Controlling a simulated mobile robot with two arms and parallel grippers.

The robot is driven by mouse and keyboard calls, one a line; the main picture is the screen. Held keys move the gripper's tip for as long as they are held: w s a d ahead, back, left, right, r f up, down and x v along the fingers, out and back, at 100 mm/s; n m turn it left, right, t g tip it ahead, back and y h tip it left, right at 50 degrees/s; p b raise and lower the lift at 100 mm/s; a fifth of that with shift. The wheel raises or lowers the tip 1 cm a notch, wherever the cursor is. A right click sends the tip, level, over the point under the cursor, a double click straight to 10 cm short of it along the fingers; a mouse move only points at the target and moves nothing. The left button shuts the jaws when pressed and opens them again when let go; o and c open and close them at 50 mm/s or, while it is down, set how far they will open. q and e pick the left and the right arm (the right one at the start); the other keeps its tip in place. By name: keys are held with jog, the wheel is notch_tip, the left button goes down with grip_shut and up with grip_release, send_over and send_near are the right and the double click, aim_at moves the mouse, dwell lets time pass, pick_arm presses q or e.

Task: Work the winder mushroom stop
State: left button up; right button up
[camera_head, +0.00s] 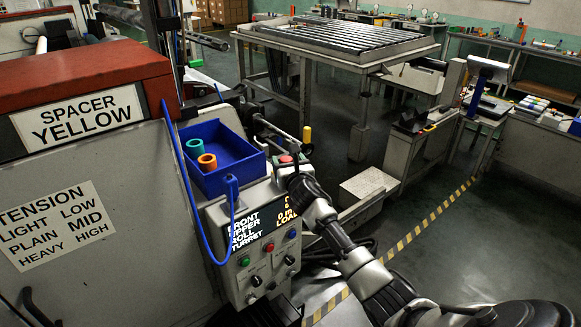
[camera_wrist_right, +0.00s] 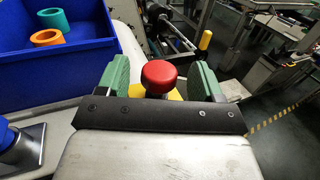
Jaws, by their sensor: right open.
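The red mushroom stop (camera_wrist_right: 160,74) sits on a yellow base, between the two green-padded fingers of my right gripper (camera_wrist_right: 160,66) in the right wrist view. The gripper is open, and a gap shows between each pad and the red cap. In the head view the red cap (camera_head: 286,159) shows small at the top of the grey control box (camera_head: 229,284), beside my dark right gripper (camera_head: 293,171), which partly covers that corner. The box's front has a lit text display (camera_head: 258,225) with buttons and knobs below. My left gripper is not in view.
A blue bin (camera_head: 222,158) with orange and teal rings stands just left of the stop. A blue cable (camera_head: 181,165) loops down by the box. A metal rod (camera_head: 275,131) lies behind. A yellow-black floor stripe (camera_head: 432,217) runs at the right, with open floor beyond.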

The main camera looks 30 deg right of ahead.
jog(key=b+v, duration=0.1)
jog(key=v, duration=0.9)
jog(key=shift+s, duration=0.4)
jog(key=shift+c, duration=0.2)
